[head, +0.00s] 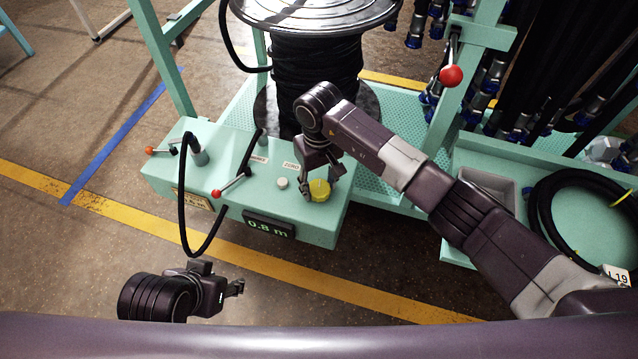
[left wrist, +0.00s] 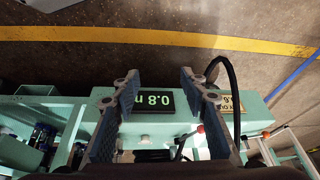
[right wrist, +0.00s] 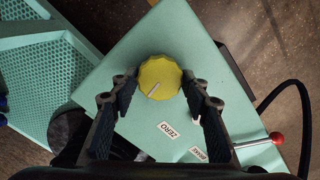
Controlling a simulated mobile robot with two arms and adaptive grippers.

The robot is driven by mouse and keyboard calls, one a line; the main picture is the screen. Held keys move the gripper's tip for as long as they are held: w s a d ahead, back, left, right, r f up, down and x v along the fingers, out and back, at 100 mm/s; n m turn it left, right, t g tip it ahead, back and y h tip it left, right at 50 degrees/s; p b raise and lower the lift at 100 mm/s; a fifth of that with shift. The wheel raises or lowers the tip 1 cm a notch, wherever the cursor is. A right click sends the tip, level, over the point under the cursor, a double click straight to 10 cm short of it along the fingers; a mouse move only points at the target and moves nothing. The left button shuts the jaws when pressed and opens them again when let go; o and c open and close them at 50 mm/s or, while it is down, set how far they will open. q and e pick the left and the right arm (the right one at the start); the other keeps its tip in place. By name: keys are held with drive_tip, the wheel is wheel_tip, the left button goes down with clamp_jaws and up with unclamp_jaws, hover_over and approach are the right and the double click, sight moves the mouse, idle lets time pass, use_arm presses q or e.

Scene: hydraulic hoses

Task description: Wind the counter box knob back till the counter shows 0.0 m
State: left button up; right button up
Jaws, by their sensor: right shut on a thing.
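The pale green counter box (head: 235,165) stands in the middle of the head view. Its dark display (head: 268,227) reads 0.8 m in green. The display also shows upside down in the left wrist view (left wrist: 153,101). The yellow knob (head: 319,190) sits on the box's top at the right end. My right gripper (head: 321,187) comes down from above and is shut on the knob. In the right wrist view the knob (right wrist: 160,77) lies between the fingertips, its white mark pointing lower left. My left gripper (head: 238,288) is open and empty, in front of the box.
A white button (head: 282,183) sits beside the knob, near the ZERO label (head: 291,165). A red-tipped lever (head: 230,185), an orange-tipped lever (head: 160,151) and a black hose (head: 184,205) are on the box's left part. A hose reel (head: 315,70) stands behind. The floor in front is clear.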

use_arm(q)
drive_tip(key=shift+w, duration=0.1)
use_arm(e)
drive_tip(key=shift+c, duration=0.9)
